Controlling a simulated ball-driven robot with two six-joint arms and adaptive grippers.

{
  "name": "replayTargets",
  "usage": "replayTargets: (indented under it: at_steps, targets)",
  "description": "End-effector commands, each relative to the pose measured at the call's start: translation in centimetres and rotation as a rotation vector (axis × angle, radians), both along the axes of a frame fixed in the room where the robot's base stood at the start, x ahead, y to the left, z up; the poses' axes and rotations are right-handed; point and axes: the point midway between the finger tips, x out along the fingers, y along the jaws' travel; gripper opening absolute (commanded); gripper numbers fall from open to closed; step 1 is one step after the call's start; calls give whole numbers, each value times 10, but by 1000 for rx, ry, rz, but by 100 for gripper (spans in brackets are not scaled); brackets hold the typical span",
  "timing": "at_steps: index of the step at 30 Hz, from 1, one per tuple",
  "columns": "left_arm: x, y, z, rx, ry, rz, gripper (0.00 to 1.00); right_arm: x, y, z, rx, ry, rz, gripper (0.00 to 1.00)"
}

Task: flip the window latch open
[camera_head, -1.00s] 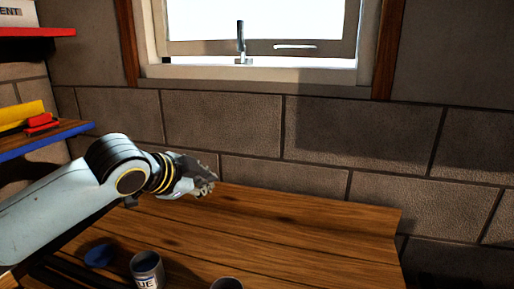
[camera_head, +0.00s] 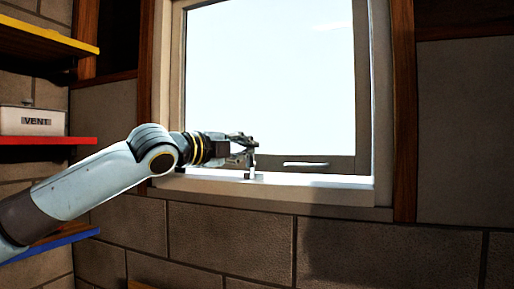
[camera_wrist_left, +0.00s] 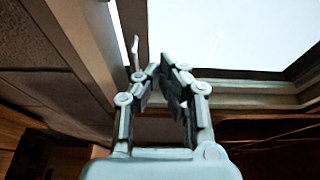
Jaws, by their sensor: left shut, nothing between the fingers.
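The window latch (camera_head: 251,166) is a small upright metal lever on a base on the white window sill, at the lower middle of the window (camera_head: 268,85). My left gripper (camera_head: 250,145) reaches in from the left and overlaps the latch's upper part in the head view; I cannot tell whether they touch. In the left wrist view the left gripper (camera_wrist_left: 160,67) has its fingertips close together with nothing held. A thin pale lever, seemingly the latch (camera_wrist_left: 135,46), stands just left of the fingertips there. My right gripper is not in view.
A pale horizontal handle (camera_head: 305,164) is on the lower window frame, right of the latch. Shelves with yellow, red and blue edges are at the left; a white VENT box (camera_head: 33,121) stands on the red one (camera_head: 48,141). The sill (camera_head: 320,187) right of the latch is clear.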

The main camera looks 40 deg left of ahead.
Motion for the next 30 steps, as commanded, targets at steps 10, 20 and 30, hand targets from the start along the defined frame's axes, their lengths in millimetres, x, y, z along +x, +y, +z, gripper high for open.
replayTargets:
  at_steps: [10,20,30]
  targets:
    - [55,-7,4,-13,0,-2,0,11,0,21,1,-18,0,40]
    - [90,7,1,3,5,0,0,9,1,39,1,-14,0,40]
    - [84,29,-1,-1,3,-2,0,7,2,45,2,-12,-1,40]
